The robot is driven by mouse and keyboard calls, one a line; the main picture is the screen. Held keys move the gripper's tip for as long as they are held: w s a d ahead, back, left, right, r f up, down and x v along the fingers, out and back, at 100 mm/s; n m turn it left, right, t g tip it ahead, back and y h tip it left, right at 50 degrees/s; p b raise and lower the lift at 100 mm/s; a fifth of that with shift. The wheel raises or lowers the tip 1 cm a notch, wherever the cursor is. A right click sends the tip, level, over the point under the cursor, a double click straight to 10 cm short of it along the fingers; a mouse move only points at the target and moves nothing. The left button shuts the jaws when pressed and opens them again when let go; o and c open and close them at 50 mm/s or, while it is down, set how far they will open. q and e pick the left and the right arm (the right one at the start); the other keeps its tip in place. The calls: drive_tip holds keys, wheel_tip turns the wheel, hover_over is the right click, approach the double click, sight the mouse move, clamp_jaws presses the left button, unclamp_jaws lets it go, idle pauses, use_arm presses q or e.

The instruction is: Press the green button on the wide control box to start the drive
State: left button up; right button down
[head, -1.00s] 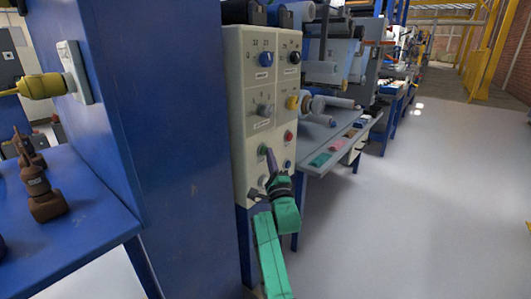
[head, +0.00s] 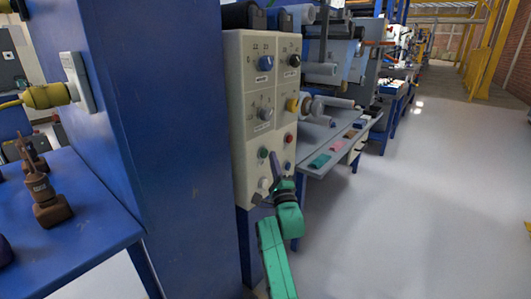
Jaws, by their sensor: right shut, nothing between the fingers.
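The wide control box (head: 238,130) is a tall cream panel with knobs and buttons, standing at the middle of the head view. Its green button (head: 263,153) sits low on the left side of the panel and shows clear of my fingers. My right gripper (head: 274,160) is shut and empty. Its purple-grey fingers point up at the panel, with their tips just right of the green button. I cannot tell whether the tips touch the panel. My left gripper is not in view.
A red button (head: 289,138) is above right of the fingertips, and a blue button (head: 287,165) and a white button (head: 263,183) are close by. A blue post (head: 160,150) stands left of the box. A grey shelf (head: 335,145) extends right. The floor at right is clear.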

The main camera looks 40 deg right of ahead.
drive_tip(key=s+p, duration=0.2)
drive_tip(key=s+d+p, duration=0.1)
drive_tip(key=s, duration=0.1)
drive_tip(key=shift+s+d+p, duration=0.2)
drive_tip(key=shift+s+p, duration=0.15)
drive_tip(key=shift+s, duration=0.05)
idle(0.7)
